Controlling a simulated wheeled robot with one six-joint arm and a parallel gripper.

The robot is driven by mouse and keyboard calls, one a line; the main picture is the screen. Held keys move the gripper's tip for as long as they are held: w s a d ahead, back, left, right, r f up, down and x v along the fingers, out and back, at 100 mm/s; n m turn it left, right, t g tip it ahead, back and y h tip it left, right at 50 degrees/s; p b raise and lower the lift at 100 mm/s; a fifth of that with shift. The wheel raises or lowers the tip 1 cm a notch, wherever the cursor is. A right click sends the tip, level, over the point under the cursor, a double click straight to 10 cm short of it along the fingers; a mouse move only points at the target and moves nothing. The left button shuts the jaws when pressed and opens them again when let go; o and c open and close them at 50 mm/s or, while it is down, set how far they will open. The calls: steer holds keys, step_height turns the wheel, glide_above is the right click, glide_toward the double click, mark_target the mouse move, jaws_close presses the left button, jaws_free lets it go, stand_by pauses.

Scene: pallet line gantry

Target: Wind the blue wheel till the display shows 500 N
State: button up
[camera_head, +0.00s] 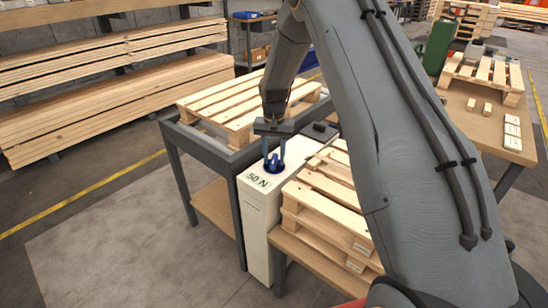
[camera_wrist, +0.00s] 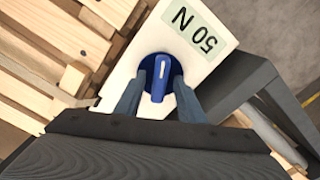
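The blue wheel (camera_wrist: 160,78) sits on the top of a white post (camera_head: 259,207), with a lighter raised grip bearing a white mark across its middle. It also shows in the head view (camera_head: 273,162). The display (camera_head: 258,180) beside it reads 50 N, and the wrist view shows the same reading (camera_wrist: 198,28). My gripper (camera_wrist: 161,85) points down over the wheel, one finger on each side of the raised grip. The fingers stand apart, and a gap shows between them and the grip. Whether a fingertip touches the wheel's rim is hard to tell.
Stacked wooden pallets (camera_head: 322,203) stand close on the right of the post. A grey-framed table (camera_head: 188,135) with a pallet (camera_head: 228,98) on it stands close on the left. A wooden bench (camera_head: 470,123) lies further right. The floor at front left is clear.

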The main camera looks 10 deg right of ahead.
mark_target(274, 158)
step_height(274, 158, up, 8)
steer(key=shift+f+b, duration=0.2)
steer(key=shift+b, duration=0.3)
steer(key=shift+r, duration=0.1)
steer(key=shift+s+r, duration=0.15)
steer(key=shift+s, duration=0.15)
steer(key=s+r+n, duration=0.2)
steer(key=s, duration=1.5)
steer(key=s+r+n+p, duration=0.1)
steer(key=s+r+n, duration=0.1)
steer(key=s, duration=1.6)
steer(key=shift+s+a+r+n, duration=0.15)
steer(key=shift+a+r+n, duration=0.05)
steer(key=shift+r+n, duration=0.25)
